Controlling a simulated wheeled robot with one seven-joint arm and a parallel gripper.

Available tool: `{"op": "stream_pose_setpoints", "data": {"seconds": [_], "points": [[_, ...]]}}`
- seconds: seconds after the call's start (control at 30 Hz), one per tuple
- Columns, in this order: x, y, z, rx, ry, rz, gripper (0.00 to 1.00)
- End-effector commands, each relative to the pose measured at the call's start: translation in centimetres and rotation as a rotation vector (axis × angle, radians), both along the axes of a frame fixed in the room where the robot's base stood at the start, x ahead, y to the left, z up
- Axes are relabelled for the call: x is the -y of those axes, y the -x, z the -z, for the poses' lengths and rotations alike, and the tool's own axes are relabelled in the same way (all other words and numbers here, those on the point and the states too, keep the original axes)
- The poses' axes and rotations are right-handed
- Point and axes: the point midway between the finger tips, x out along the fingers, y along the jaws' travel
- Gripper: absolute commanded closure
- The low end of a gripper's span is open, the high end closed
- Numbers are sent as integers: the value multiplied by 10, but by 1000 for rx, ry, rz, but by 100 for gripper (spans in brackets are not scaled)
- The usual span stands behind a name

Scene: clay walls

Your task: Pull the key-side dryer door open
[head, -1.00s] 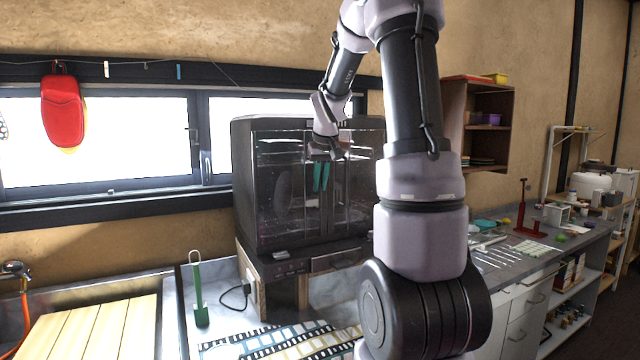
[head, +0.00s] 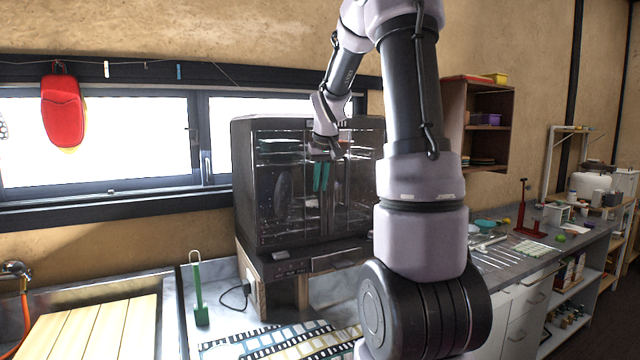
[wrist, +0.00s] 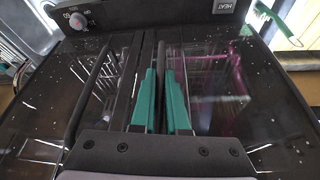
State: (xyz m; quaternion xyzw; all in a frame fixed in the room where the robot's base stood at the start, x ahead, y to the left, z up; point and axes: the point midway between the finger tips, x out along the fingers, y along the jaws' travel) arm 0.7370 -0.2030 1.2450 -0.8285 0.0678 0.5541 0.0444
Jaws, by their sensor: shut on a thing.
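The dryer (head: 310,262) is a dark cabinet with clear glass doors, standing against the wall in the head view. Racks and dishes show dimly through the glass. My gripper (head: 321,177) is at the upper middle of its front, its teal fingers pointing down. In the wrist view my gripper (wrist: 162,100) is shut on a slim dark upright door handle (wrist: 160,62) beside the middle seam. The other dark handle (wrist: 88,95) stands free to its left there. The held door looks shut or nearly so; any gap is too small to tell. I cannot make out a key.
A control panel with a knob (wrist: 78,20) runs below the doors. A green tool (head: 200,300) stands on the counter left of the dryer. A patterned mat (head: 285,342) lies in front. A wall shelf (head: 480,145) is at the right.

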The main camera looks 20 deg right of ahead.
Motion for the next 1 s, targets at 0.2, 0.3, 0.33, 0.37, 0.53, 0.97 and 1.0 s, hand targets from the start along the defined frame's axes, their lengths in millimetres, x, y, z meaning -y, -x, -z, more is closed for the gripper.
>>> {"op": "stream_pose_setpoints", "data": {"seconds": [0.2, 0.3, 0.33, 0.37, 0.53, 0.97, 1.0], "points": [[0, 0, -1, 2, 0, 0, 100], [0, 0, -1, 2, 0, 0, 100], [0, 0, -1, 2, 1, 1, 100], [0, 0, -1, 2, 1, 1, 100], [-1, 4, -1, 3, 1, 26, 100], [-13, 44, -1, 3, 1, 262, 100], [-15, 49, -2, 4, 1, 261, 100]]}}
